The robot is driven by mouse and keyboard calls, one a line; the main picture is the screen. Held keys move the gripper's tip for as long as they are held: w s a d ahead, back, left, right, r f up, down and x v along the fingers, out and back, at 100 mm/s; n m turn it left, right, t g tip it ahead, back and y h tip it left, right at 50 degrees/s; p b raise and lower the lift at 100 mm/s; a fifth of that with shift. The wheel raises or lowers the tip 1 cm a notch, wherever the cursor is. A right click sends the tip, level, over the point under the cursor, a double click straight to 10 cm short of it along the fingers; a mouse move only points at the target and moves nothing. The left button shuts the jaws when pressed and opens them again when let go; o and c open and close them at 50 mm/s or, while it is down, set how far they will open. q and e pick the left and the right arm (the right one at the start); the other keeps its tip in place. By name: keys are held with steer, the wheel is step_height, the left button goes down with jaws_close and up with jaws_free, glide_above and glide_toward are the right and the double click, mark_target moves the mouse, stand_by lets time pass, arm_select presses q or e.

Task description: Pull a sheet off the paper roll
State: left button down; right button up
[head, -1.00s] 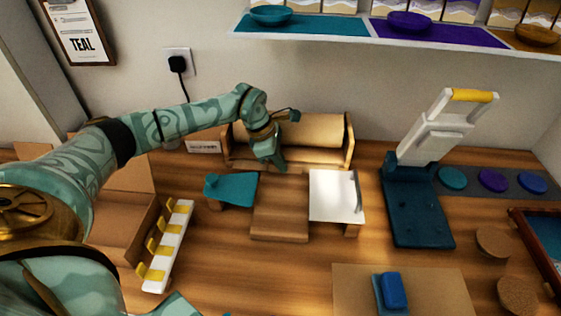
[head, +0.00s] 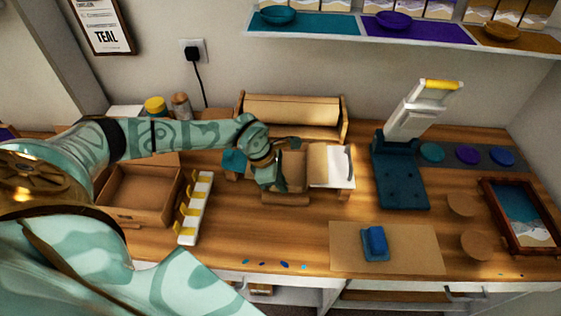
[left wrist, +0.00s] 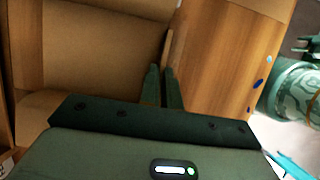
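The paper roll (head: 292,112) lies in a wooden holder at the back of the table, against the wall, in the head view. Brown paper (head: 293,168) shows in front of it, over the wooden block. My left gripper (head: 275,186) is at the front left of this paper. In the left wrist view the brown paper (left wrist: 90,45) fills the upper left, and its edge runs between the nearly closed fingertips (left wrist: 163,75). The gripper looks shut on the paper. Whether the sheet is still joined to the roll is hidden.
A white plate (head: 338,172) stands right of the block, a teal plate (head: 234,161) left. A dark blue press (head: 400,180) stands further right. Free table lies in front.

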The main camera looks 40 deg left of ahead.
arm_select(q)
steer(key=shift+s+d+r, duration=0.15)
steer(key=shift+s, duration=0.05)
steer(key=c, duration=1.6)
jaws_free()
steer(key=shift+s, duration=0.1)
arm_select(e)
steer(key=shift+s+a+r, duration=0.15)
steer(key=shift+a, duration=0.15)
